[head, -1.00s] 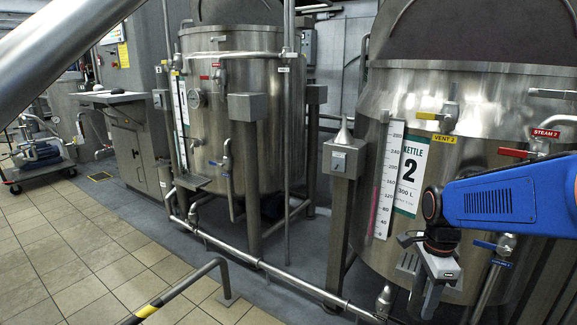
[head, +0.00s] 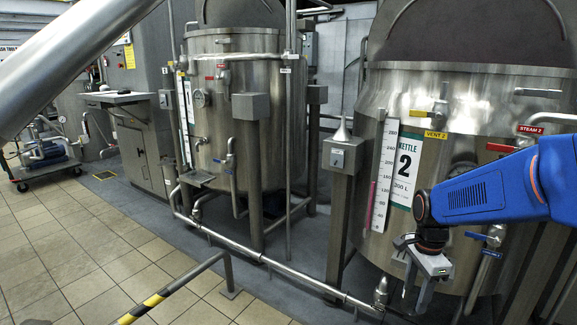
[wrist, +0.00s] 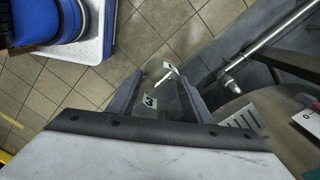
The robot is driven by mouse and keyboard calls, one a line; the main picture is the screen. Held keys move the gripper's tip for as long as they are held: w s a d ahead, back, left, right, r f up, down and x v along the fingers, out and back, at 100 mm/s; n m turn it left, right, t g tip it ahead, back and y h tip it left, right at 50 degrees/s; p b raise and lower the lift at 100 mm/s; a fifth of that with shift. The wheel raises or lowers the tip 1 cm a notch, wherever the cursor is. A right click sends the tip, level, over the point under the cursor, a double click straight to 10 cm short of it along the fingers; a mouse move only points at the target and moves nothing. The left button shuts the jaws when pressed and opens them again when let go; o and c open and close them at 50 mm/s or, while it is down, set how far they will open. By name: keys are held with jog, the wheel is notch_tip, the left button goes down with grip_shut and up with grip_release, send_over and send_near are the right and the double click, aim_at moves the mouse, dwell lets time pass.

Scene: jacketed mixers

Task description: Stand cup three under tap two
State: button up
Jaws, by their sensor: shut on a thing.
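My gripper (wrist: 160,98) is shut on cup three (wrist: 151,101), a see-through cup with a white label reading 3, in the wrist view. The cup's outline is faint against the floor tiles. In the head view my gripper (head: 420,292) hangs pointing down in front of kettle 2 (head: 448,215), and the cup cannot be made out there. A valve with a blue handle (head: 476,236) sits low on kettle 2, to the right of and above my gripper.
A steel pipe (head: 290,268) runs low along the kettles and shows in the wrist view (wrist: 275,38). A second kettle (head: 240,125) stands behind left. A striped rail (head: 180,285) is in front. Tiled floor (head: 60,245) is open at left. A blue-and-white thing (wrist: 85,30) shows upper left.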

jog(key=w+a+f+n, duration=0.2)
jog(key=w+f+n, duration=0.7)
jog(key=w+f, duration=0.65)
jog(key=w+a+f+n, duration=0.1)
jog(key=w+f+n, duration=0.2)
jog(key=f, duration=0.7)
jog(key=w+a+f+n, duration=0.1)
jog(key=w+f+n, duration=0.3)
jog(key=f, duration=0.7)
jog(key=shift+w+n, duration=0.2)
jog(key=shift+n, duration=0.4)
